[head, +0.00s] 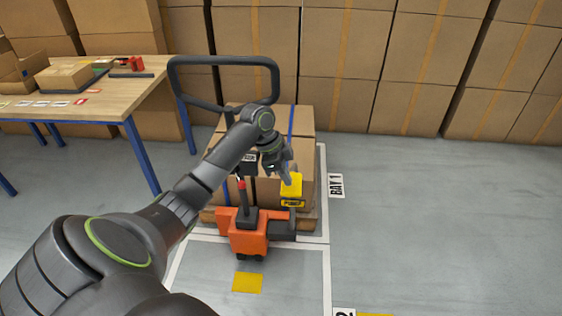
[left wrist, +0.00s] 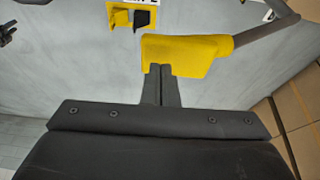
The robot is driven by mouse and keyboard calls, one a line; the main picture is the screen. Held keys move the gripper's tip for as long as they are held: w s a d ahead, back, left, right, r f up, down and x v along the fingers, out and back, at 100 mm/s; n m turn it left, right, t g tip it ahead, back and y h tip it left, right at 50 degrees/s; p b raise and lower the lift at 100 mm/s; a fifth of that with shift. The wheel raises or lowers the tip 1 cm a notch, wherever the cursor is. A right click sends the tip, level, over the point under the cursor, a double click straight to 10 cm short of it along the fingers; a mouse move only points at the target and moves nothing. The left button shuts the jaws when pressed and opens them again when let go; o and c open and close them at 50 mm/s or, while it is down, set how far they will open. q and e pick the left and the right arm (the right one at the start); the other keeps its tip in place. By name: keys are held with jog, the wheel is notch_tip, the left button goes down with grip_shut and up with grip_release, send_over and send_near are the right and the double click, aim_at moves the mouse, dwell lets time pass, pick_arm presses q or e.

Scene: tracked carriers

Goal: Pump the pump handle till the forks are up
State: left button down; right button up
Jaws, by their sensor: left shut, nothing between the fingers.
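The orange pallet jack (head: 249,232) stands at the near side of a wooden pallet (head: 308,221) with large cartons on it. Its pump handle ends in a yellow grip (head: 291,186), just above a yellow "PUMP" label (head: 292,203). In the left wrist view the yellow grip (left wrist: 185,56) sits at the end of a grey bar. My left gripper (head: 287,178) is shut and empty, its tips right at the yellow grip; I cannot tell whether they touch. The shut fingers show in the left wrist view (left wrist: 160,72). The forks are hidden under the load. My right gripper is out of view.
A black steering loop (head: 224,62) rises above the jack, close behind my left arm. A wooden table (head: 100,88) with boxes stands at the left. Stacked cartons (head: 340,65) line the back. The floor at the right is clear beyond the "BAY 1" sign (head: 337,186).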

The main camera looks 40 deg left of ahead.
pick_arm(q)
jog(key=shift+d+f, duration=0.1)
jog(key=shift+f, duration=0.5)
